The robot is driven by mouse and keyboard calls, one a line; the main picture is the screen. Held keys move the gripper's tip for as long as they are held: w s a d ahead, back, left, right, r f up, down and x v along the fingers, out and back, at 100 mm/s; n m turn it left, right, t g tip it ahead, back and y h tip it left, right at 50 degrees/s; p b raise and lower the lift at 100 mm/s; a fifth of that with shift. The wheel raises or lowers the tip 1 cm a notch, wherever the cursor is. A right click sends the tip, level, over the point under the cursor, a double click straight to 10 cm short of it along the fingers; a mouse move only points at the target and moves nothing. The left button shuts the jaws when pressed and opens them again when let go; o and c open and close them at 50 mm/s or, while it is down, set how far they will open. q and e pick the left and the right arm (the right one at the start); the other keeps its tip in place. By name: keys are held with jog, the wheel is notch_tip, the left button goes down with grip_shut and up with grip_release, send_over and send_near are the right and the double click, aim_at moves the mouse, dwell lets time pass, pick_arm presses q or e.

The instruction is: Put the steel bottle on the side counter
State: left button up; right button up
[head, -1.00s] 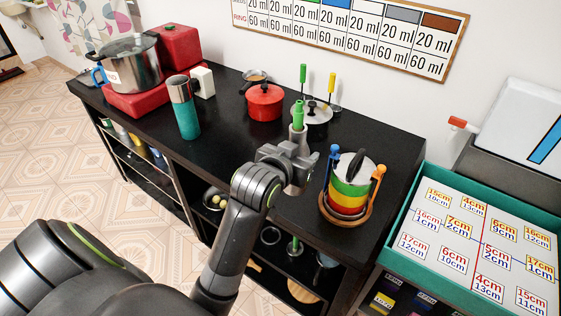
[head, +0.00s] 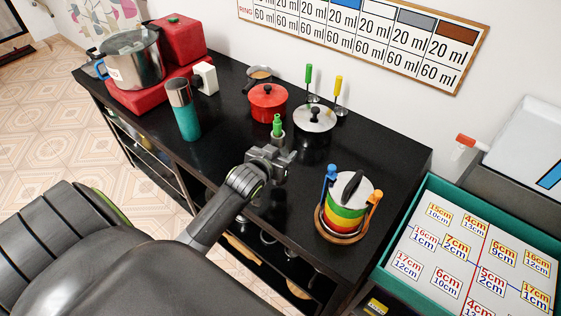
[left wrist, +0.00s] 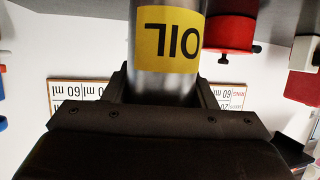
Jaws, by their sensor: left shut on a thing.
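The steel bottle (head: 278,137) has a green top and stands upright in my left gripper (head: 271,162). In the left wrist view the bottle (left wrist: 163,85) shows a yellow label reading OIL, upside down, between the jaws of the left gripper (left wrist: 160,98). The gripper is shut on the bottle's body. It is over the black counter (head: 230,140), near its front edge. The gripper hides the bottle's lower part, so I cannot tell whether its base touches the counter. My right gripper is out of view.
A red pot (head: 268,104) and a lidded steel pan (head: 315,119) stand behind the bottle. A steel-and-teal flask (head: 184,110) stands left. A striped stacked pot (head: 347,205) stands right. A teal-rimmed board (head: 412,190) is at far right. Counter between flask and gripper is clear.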

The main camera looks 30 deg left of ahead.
pick_arm(q)
jog(key=shift+f, duration=1.8)
jog(key=shift+f, duration=0.2)
jog(key=o, duration=1)
jog(key=shift+o, duration=0.2)
jog(key=shift+r, duration=0.1)
jog(key=shift+r, duration=0.15)
jog(key=v, duration=1.2)
jog(key=shift+b, duration=0.45)
